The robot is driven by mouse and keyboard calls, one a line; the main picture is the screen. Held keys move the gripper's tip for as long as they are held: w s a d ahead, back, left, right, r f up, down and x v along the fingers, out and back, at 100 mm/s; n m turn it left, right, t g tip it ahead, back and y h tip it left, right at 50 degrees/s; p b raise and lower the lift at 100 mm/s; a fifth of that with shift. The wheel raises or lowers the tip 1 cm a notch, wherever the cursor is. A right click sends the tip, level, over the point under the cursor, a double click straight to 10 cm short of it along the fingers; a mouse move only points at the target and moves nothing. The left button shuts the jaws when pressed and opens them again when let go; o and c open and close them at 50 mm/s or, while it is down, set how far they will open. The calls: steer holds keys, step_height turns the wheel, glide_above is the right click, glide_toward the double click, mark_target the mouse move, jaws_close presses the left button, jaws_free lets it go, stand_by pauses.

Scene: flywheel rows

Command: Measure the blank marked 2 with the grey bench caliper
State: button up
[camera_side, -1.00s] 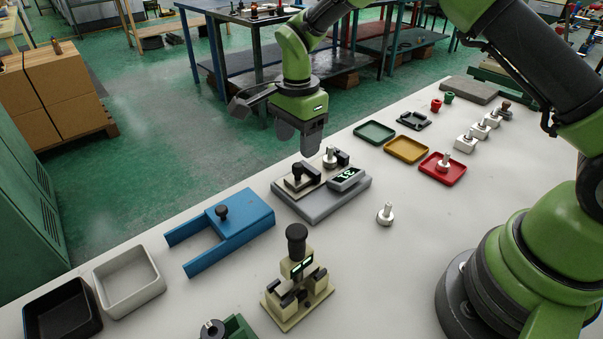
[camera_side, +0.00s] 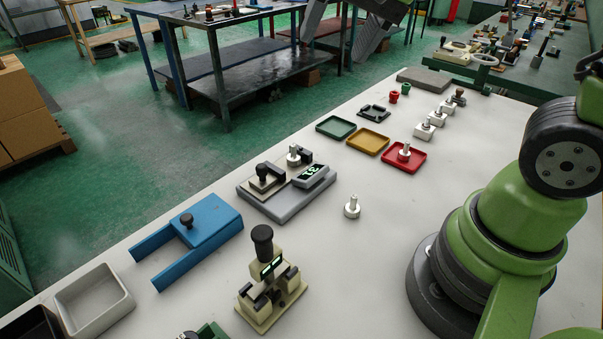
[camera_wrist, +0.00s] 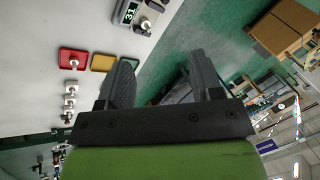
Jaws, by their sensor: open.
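The grey bench caliper (camera_side: 287,205) stands mid-table with a lit display and a black knob. A metal blank (camera_side: 294,158) stands upright at its jaws; I cannot tell whether they touch it. A second blank (camera_side: 351,208) stands on the bare table to its right, and another (camera_side: 404,152) in the red tray. No number is legible on any blank, so I cannot tell which is marked 2. In the wrist view, my gripper (camera_wrist: 159,60) is open and empty, well above the table; the caliper shows partly at the top edge (camera_wrist: 127,14). Dark gripper parts are cut off at the side view's top.
Green (camera_side: 335,127), yellow (camera_side: 367,141) and red (camera_side: 418,160) trays lie beyond the caliper. Several white blocks with posts (camera_side: 437,118) stand farther back. A blue fixture (camera_side: 195,235) and a cream gauge (camera_side: 272,290) stand nearer.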

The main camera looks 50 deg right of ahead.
steer(key=s+n+t, duration=0.2)
steer(key=s+n, duration=0.3)
steer(key=s, duration=0.5)
steer(key=shift+s+d+r+t+y, duration=0.15)
steer(key=shift+s+t+y, duration=0.15)
